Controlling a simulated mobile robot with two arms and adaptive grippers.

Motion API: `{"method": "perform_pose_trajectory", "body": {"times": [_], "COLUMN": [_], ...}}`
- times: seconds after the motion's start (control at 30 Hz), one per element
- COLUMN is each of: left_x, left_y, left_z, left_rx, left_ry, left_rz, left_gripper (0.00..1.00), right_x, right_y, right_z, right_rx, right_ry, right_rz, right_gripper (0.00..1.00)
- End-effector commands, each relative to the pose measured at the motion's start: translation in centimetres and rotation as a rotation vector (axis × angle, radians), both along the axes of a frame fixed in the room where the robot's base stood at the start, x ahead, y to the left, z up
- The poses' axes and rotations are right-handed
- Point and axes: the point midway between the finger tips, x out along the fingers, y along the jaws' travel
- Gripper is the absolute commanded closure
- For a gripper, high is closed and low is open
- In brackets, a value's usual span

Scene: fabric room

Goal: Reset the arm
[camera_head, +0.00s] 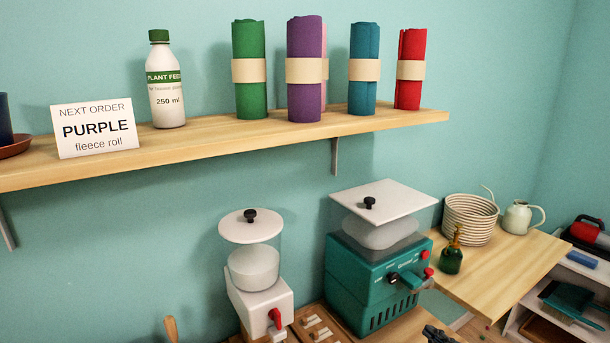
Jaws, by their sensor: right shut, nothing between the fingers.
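My right gripper (437,333) shows only in part at the bottom edge, right of centre. It is shut and empty, beside the teal machine. My left gripper is out of view. On the wooden shelf (210,139) stand several fabric rolls with beige bands: green (249,98), purple (304,38), blue (363,42) and red (411,44). A pink roll (324,42) is mostly hidden behind the purple one. A white card (95,145) reads "NEXT ORDER PURPLE fleece roll".
A white plant feed bottle (166,95) stands on the shelf. Below are a teal machine (368,285) and a white dispenser (258,298). A wooden table (520,258) holds a basket (470,220), a pale jug (518,217) and a green spray bottle (451,259).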

Motion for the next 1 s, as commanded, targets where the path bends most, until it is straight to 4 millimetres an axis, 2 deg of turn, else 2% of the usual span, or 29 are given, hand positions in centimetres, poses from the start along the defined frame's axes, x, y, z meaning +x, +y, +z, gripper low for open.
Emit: {"method": "perform_pose_trajectory", "body": {"times": [0.03, 0.1, 0.17, 0.27, 0.4, 0.6, 1.0], "left_x": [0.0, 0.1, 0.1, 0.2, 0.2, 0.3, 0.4], "left_y": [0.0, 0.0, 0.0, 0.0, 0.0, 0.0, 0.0], "left_z": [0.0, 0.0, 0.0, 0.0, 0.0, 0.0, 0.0], "left_rx": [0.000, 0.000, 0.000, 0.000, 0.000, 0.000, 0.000], "left_ry": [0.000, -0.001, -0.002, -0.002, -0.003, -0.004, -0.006], "left_rz": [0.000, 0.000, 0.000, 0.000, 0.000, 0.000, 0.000], "left_gripper": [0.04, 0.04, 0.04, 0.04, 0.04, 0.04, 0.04], "right_x": [-1.4, -3.3, -5.3, -9.3, -15.9, -23.2, -34.2], "right_y": [2.0, 3.7, 4.9, 6.4, 7.7, 8.5, 9.7], "right_z": [-1.5, -3.2, -4.5, -6.6, -8.7, -9.7, -9.2], "right_rx": [0.065, 0.138, 0.196, 0.285, 0.386, 0.460, 0.529], "right_ry": [0.058, 0.143, 0.226, 0.379, 0.606, 0.842, 1.168], "right_rz": [-0.058, -0.150, -0.228, -0.362, -0.537, -0.698, -0.892], "right_gripper": [1.00, 1.00, 1.00, 1.00, 1.00, 1.00, 1.00]}}
